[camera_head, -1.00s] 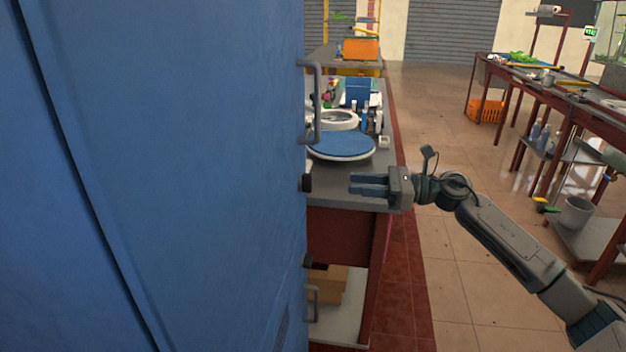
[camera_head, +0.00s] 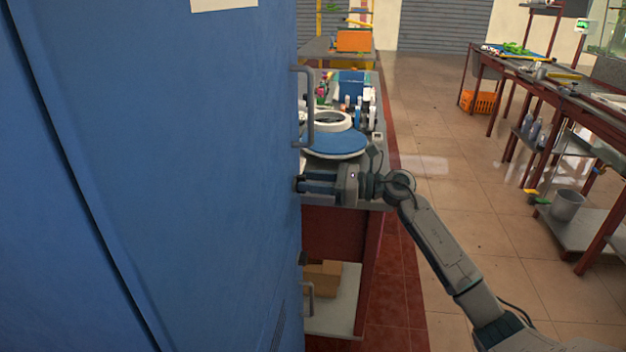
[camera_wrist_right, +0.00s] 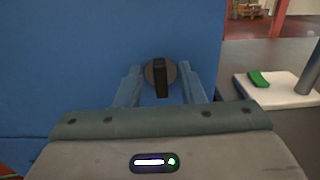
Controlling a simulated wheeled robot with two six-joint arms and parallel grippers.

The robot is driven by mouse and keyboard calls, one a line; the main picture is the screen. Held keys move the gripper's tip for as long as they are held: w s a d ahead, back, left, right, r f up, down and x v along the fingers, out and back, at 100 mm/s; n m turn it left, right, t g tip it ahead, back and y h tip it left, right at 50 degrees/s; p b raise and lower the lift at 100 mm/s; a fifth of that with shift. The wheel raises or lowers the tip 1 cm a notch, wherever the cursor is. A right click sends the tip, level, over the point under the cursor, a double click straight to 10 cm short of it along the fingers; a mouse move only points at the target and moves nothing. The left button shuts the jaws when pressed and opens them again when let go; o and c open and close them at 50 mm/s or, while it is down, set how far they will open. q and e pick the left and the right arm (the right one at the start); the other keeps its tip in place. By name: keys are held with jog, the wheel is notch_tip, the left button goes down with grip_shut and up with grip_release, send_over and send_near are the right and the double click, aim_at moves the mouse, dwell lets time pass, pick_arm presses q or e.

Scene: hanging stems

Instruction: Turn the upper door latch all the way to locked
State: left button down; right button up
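The upper door latch (camera_wrist_right: 160,72) is a dark round knob with a black bar on the blue door (camera_head: 190,180). In the right wrist view its bar stands nearly upright in the picture. My right gripper (camera_head: 312,183) is at the door's edge, level with this latch, and hides most of it in the head view. In the right wrist view the gripper's two fingers (camera_wrist_right: 161,88) are apart, one on each side of the bar, with visible gaps. Whether the fingertips reach past the bar is hard to tell. My left gripper is not in view.
A grey door handle (camera_head: 309,108) sticks out just above my right gripper. A lower latch (camera_head: 303,258) and another handle (camera_head: 310,298) are below it. A workbench with a round blue-topped turntable (camera_head: 335,142) stands behind.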

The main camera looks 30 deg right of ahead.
grip_shut()
